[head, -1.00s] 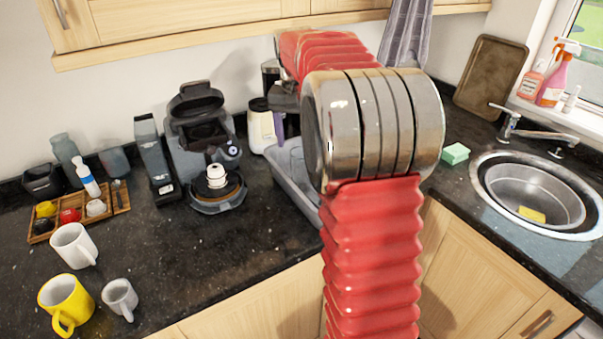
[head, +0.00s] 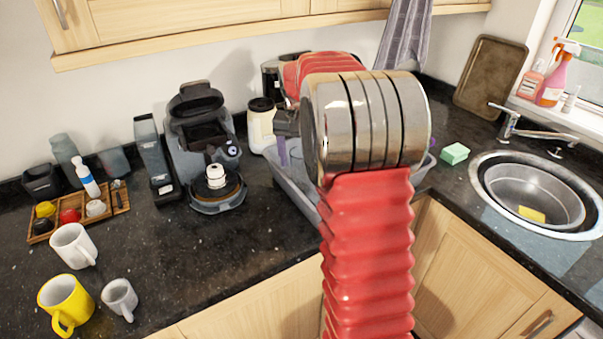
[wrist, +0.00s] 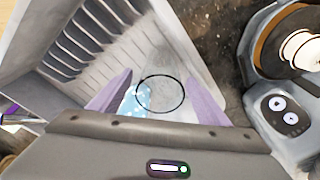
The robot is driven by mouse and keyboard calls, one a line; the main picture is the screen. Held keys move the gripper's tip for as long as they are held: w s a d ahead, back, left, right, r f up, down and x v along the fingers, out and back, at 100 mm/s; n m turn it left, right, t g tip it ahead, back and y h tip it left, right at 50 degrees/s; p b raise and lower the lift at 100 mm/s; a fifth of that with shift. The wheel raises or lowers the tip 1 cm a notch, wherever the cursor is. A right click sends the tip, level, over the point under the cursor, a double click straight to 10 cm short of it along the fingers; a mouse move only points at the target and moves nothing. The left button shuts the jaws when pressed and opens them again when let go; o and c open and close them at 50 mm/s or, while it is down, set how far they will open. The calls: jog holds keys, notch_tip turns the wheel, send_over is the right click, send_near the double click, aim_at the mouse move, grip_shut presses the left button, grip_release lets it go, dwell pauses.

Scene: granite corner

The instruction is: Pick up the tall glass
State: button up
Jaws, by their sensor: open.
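The tall glass (wrist: 160,94) is clear and shows in the wrist view as a dark round rim with a see-through body, seen from above. My gripper (wrist: 159,76) is open, with one purple finger on each side of the glass. I cannot tell whether the fingers touch it or how far down they reach. A pale blue patterned patch shows beside and through the glass's left side. In the head view my arm hides the glass, and only a bit of my gripper (head: 283,150) shows left of the arm.
A grey dish rack (head: 290,182) with a slotted side (wrist: 85,45) lies under and around my gripper. The coffee machine (head: 203,140) stands close on its left. Mugs stand at the front left. A green sponge (head: 454,153) and the sink (head: 535,192) are at the right.

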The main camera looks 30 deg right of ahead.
notch_tip(320, 180, down, 2)
jog(key=shift+w+d, duration=0.1)
jog(key=shift+c, duration=0.3)
jog(key=c, duration=1.2)
notch_tip(320, 180, up, 10)
jog(key=shift+r, duration=0.1)
jog(key=shift+c, duration=0.3)
dwell(0.5)
